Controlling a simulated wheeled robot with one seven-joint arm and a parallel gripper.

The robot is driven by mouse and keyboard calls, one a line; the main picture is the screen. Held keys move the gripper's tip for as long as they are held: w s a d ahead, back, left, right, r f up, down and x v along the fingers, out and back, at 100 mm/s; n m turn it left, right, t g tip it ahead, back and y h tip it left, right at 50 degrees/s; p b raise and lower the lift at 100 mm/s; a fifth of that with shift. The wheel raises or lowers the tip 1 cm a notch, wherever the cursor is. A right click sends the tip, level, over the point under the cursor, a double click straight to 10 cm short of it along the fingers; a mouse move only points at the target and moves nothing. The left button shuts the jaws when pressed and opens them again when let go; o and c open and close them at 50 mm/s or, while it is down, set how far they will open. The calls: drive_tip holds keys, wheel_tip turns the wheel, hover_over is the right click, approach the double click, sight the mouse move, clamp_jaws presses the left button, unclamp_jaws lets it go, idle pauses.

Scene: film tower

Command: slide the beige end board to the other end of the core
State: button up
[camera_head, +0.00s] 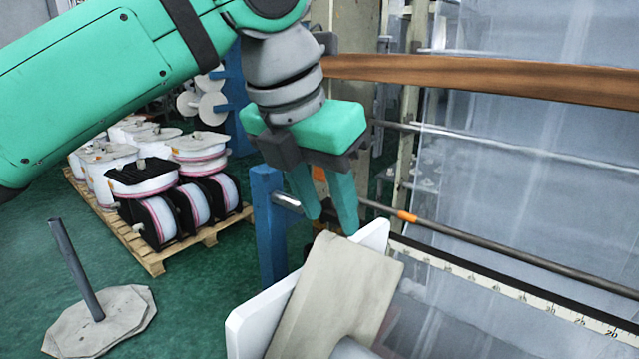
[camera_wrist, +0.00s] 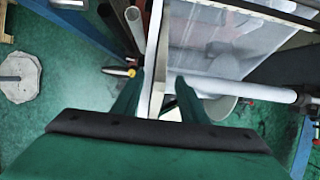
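The beige end board (camera_head: 345,285) is a flat, tilted panel at the bottom centre of the head view. It stands against a white board (camera_head: 262,312), whose edges show to its left and at its top right. The core (camera_head: 352,350) shows as a pale tube at the lower edge, and in the wrist view (camera_wrist: 262,93) it runs off to the right. My gripper (camera_head: 331,222) is open, fingers pointing down, at the boards' upper edge. In the wrist view, the white board's edge (camera_wrist: 154,50) lies between the fingers (camera_wrist: 160,77). I cannot tell whether they touch anything.
A ruler strip (camera_head: 500,290) and a metal bar with an orange band (camera_head: 405,216) run to the right. A brown beam (camera_head: 490,78) crosses behind. A blue post (camera_head: 268,228) stands just left of the boards. Spools on a pallet (camera_head: 150,258) and a rod stand (camera_head: 105,318) are left.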

sight(337, 236)
drive_tip(key=x, duration=0.4)
drive_tip(key=shift+d, duration=0.1)
drive_tip(key=shift+w+f, duration=0.1)
drive_tip(key=shift+f, duration=0.75)
clamp_jaws()
drive_tip(key=s+d, duration=0.8)
drive_tip(key=d, duration=0.3)
drive_tip(key=shift+s+d, duration=0.2)
drive_tip(key=shift+w+f, duration=0.1)
